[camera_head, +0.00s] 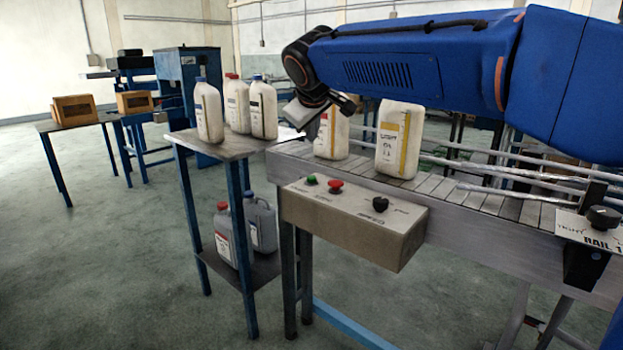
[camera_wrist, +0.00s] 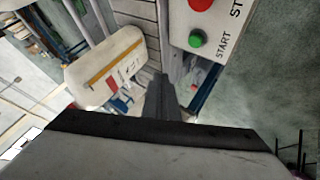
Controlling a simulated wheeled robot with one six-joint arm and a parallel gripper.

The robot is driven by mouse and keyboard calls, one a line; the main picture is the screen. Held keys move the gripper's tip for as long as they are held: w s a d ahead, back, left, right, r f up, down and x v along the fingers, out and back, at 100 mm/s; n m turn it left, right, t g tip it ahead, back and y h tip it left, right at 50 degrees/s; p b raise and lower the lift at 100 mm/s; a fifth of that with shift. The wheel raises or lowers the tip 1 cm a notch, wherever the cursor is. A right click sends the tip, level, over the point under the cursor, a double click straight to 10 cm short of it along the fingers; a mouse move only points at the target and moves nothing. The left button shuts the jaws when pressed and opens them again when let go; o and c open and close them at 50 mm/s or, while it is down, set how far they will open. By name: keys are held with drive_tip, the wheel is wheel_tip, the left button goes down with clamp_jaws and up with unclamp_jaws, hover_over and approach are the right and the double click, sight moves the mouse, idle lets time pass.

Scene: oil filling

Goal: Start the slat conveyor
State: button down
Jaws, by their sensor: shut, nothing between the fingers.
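The slat conveyor (camera_head: 440,187) runs from the middle to the right in the head view, with two white bottles on it. Its control box (camera_head: 345,228) is fixed to the near side. The box carries a green START button (camera_head: 312,179), a red button (camera_head: 335,187) and a black speed knob (camera_head: 380,204). In the wrist view the green button (camera_wrist: 196,39) shows at the upper right, beside the red one (camera_wrist: 201,4). My gripper (camera_wrist: 163,80) is shut and empty. It is apart from the green button, over the conveyor's end beside a bottle (camera_wrist: 105,68).
A small table (camera_head: 235,146) at the conveyor's left end holds several white bottles, with grey jugs (camera_head: 262,224) on its lower shelf. A rail knob (camera_head: 603,217) is at the right. Wooden boxes (camera_head: 74,109) stand on a back table. The floor at front left is clear.

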sight(312, 180)
drive_tip(key=shift+f, duration=4.15)
